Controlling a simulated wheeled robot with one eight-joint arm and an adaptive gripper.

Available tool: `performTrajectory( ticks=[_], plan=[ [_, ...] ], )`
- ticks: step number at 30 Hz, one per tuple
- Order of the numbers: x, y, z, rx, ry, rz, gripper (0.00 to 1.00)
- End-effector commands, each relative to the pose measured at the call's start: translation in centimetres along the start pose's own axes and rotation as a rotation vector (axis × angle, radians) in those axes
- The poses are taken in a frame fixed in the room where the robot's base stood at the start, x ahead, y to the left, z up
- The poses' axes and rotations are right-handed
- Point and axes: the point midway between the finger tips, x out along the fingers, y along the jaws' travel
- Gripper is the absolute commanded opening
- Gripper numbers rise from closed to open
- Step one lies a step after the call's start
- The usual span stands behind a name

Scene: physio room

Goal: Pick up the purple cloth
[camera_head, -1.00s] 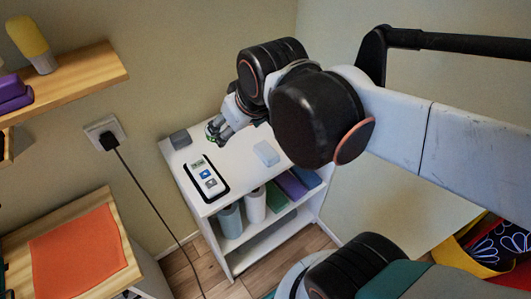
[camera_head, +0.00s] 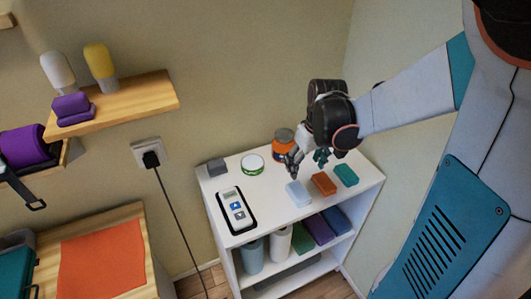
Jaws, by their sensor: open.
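A purple folded bundle (camera_head: 73,108), which looks like cloth, lies on the upper wooden wall shelf at the left. Another purple item (camera_head: 318,229) stands between green and blue ones on the white cabinet's inner shelf; I cannot tell whether it is cloth. My gripper (camera_head: 308,160) is open and empty above the back of the cabinet top, near an orange jar (camera_head: 284,140) and a pale blue folded piece (camera_head: 299,193). It is far to the right of the purple bundle.
The white cabinet (camera_head: 262,220) also holds a brown-orange piece (camera_head: 324,184), a teal piece (camera_head: 346,174), a green-white tin (camera_head: 252,165) and a device (camera_head: 236,210). White (camera_head: 58,70) and yellow (camera_head: 100,62) bottles stand by the bundle. A purple roll (camera_head: 27,146) lies lower left.

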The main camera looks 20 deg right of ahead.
Motion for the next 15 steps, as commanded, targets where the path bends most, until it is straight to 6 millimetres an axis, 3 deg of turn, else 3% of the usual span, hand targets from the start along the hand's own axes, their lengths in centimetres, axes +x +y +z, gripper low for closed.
performTrajectory(
  ticks=[15],
  plan=[
    [8.0,0.1,0.3,0.005,-0.006,-0.003,0.68]
  ],
)
